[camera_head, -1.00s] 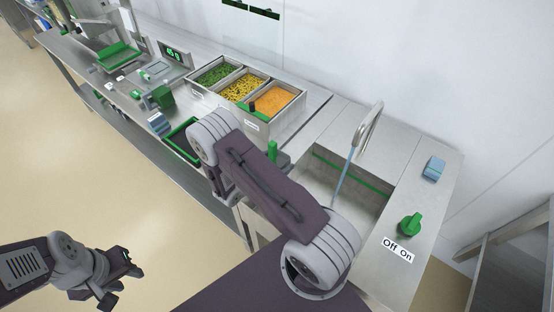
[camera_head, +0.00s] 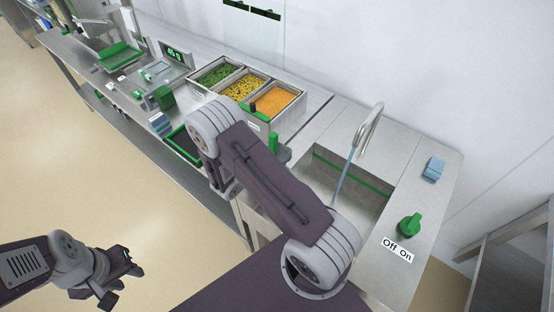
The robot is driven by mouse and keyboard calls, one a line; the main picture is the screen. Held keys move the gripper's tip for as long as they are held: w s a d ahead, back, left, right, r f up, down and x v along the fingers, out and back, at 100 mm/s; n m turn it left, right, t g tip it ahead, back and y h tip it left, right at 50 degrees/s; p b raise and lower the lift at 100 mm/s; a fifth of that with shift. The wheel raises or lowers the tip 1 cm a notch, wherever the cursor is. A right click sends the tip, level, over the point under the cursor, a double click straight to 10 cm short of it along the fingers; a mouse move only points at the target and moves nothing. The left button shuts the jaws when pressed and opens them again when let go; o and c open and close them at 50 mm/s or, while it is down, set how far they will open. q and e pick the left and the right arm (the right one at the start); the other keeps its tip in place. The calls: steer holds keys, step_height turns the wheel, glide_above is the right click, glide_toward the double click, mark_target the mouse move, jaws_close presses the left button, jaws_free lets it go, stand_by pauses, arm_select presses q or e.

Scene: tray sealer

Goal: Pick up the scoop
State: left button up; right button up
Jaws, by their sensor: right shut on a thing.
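No scoop can be made out for certain. A small black piece with a green strip (camera_head: 249,106) sits at the front edge of the food pans, and I cannot tell whether it is part of a scoop. My right arm reaches up from the bottom right and bends down in front of the counter. Its gripper is hidden behind its own links, so I cannot see what is in it. My left gripper (camera_head: 122,277) hangs over the floor at the lower left, its fingers apart and empty, far from the counter.
Pans of green, yellow and orange food (camera_head: 279,100) stand at the counter's back. A green-rimmed dark tray (camera_head: 172,134) lies left of my right arm. A sink (camera_head: 345,200) with a tap (camera_head: 369,128), blue sponge (camera_head: 433,169) and green knob (camera_head: 410,224) is at right.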

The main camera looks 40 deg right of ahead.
steer(key=s+d+r+p, duration=0.3)
steer(key=s+r+p, duration=0.3)
steer(key=s, duration=0.5)
steer(key=shift+s+r+p, duration=0.2)
steer(key=shift+r+p, duration=0.15)
steer(key=shift+r, duration=0.05)
